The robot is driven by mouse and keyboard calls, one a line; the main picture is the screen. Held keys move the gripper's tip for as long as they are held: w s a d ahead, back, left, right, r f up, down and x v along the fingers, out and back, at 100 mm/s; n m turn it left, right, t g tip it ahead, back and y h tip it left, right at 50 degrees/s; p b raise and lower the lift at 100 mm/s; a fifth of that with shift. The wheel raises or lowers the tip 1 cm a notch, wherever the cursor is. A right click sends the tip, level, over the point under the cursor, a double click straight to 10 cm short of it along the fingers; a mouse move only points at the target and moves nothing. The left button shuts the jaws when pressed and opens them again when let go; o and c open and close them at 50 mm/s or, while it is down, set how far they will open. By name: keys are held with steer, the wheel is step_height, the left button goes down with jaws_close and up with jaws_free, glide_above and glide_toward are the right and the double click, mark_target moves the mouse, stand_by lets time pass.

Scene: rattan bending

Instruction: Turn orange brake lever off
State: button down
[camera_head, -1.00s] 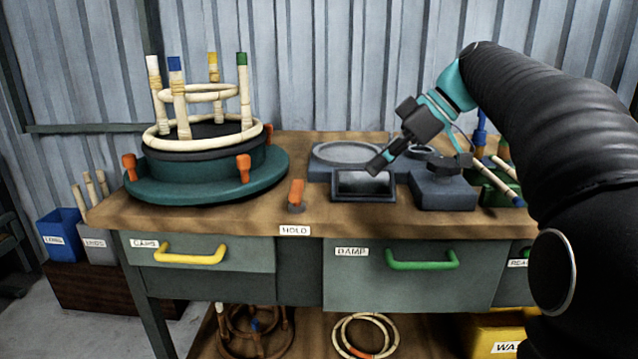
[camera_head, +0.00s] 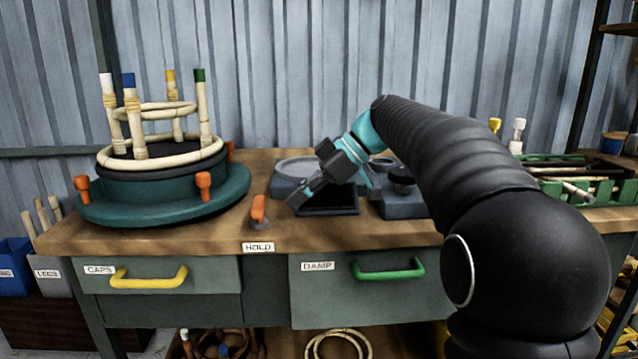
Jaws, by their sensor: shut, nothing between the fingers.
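The orange brake lever (camera_head: 258,208) stands upright, slightly tilted, on a small dark base near the bench's front edge, above the label HOLD (camera_head: 258,247). Other orange knobs (camera_head: 204,184) sit around the teal turntable (camera_head: 140,206) to its left. My gripper (camera_head: 296,202) is shut and empty. It points down and left, a short way to the right of the lever, and looks apart from it. The arm comes in from the right and hides part of the bench behind it.
A rattan stool frame (camera_head: 160,160) stands on the turntable. A green rack (camera_head: 590,190) is at the far right. Drawers with yellow (camera_head: 148,282) and green (camera_head: 388,272) handles are below.

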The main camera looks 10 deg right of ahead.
steer(key=shift+a+r, duration=0.1)
steer(key=shift+a, duration=1.7)
steer(key=shift+w+a, duration=0.25)
steer(key=shift+w, duration=0.25)
steer(key=shift+w+a, duration=0.55)
steer(key=shift+a, duration=0.05)
steer(key=shift+w+a+b, duration=0.3)
steer(key=shift+a+b, duration=0.15)
steer(key=shift+a, duration=0.65)
stand_by(0.4)
